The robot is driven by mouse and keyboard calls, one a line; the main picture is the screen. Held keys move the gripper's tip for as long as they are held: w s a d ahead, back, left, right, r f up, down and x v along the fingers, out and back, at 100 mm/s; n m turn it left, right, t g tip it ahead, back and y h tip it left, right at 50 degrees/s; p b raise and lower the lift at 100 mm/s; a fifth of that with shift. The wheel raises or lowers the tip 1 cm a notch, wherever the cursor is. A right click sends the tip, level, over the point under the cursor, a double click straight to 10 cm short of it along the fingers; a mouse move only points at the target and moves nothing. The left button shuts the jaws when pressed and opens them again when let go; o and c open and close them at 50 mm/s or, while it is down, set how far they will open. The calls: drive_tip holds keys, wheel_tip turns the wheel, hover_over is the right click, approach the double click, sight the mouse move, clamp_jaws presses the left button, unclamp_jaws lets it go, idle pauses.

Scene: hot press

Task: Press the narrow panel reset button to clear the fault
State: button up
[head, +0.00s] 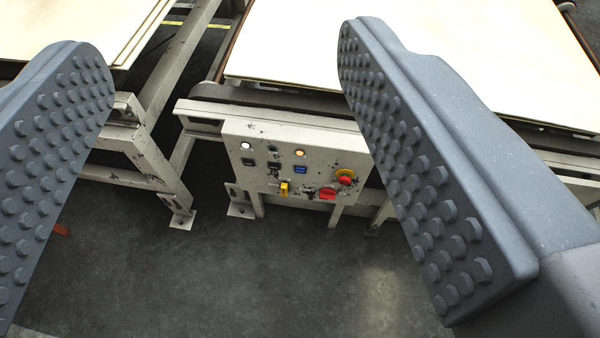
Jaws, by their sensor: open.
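A narrow whitish control panel (244,183) with chipped paint is fixed to the side of a conveyor frame, seen between my fingers. Labels are too small to read, so I cannot tell which is the reset button. My gripper (228,75) is open and empty, its studded grey fingers wide apart, with the panel beyond them.
A conveyor (262,99) with pale boards (295,45) runs behind the panel. Another frame (140,150) with stacked boards (70,30) stands at the left. The dark concrete floor (220,265) in front of the panel is clear.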

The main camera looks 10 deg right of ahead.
clamp_jaws()
idle(1.6)
